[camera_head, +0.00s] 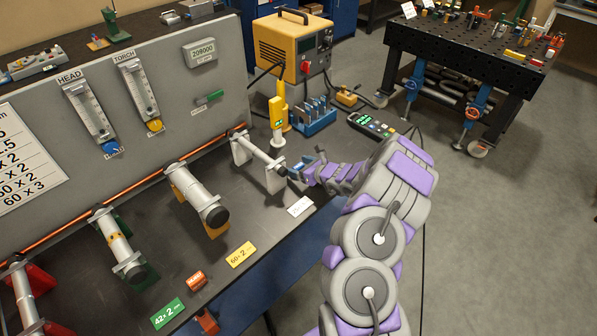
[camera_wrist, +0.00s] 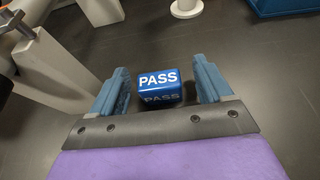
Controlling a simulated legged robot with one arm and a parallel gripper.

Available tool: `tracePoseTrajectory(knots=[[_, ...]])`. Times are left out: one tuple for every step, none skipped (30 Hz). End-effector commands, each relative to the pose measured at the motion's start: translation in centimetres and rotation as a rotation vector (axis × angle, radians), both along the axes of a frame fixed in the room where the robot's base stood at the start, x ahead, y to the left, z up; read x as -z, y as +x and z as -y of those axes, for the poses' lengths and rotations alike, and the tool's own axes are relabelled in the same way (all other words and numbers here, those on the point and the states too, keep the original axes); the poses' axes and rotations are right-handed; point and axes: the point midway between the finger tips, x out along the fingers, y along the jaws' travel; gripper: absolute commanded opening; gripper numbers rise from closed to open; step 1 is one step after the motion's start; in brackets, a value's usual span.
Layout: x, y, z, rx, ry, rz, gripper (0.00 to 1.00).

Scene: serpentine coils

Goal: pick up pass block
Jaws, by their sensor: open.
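The pass block (camera_wrist: 160,86) is a small blue block with white "PASS" lettering, and it stands on the dark bench top. In the wrist view it sits between the two blue fingers of my gripper (camera_wrist: 161,68), with the gap at the right finger a little wider than at the left. The fingers are open and do not appear to touch it. In the head view my gripper (camera_head: 306,168) is low over the bench, at the near end of the thin pipe. I cannot pick out the block there.
A thin pipe on white supports (camera_head: 243,151) stands close left of my gripper. A yellow torch on a white stand (camera_head: 278,120), a blue tool rack (camera_head: 313,118) and a handheld meter (camera_head: 371,125) lie beyond. A white card (camera_head: 300,206) lies near the bench edge.

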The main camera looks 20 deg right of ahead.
Motion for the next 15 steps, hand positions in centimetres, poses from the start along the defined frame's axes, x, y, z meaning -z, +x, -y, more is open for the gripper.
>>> tracePoseTrajectory(knots=[[0.5,0.6,-0.3,-0.004,-0.004,-0.001,0.79],[0.6,1.0,-0.4,-0.003,-0.003,-0.001,0.79],[0.7,1.4,-0.5,-0.002,-0.003,0.0,0.79],[0.8,1.6,-0.6,-0.003,-0.001,-0.001,0.79],[0.8,1.7,-0.7,-0.003,-0.001,-0.001,0.79],[0.9,1.9,-0.8,-0.001,-0.001,0.0,0.79],[0.9,2.0,-0.8,-0.001,-0.001,0.0,0.79],[0.9,2.0,-0.8,-0.001,0.001,0.001,0.79],[0.8,2.1,-0.8,-0.001,0.001,0.001,0.79],[0.8,2.1,-0.8,0.0,0.0,0.001,0.79],[0.8,2.1,-0.7,0.0,0.001,0.001,0.79],[0.8,2.0,-0.7,0.0,0.001,0.001,0.79],[0.8,2.0,-0.7,0.0,0.001,0.001,0.79],[0.8,2.0,-0.7,0.0,0.001,0.001,0.78],[0.8,2.0,-0.7,0.0,0.001,0.001,0.74]])
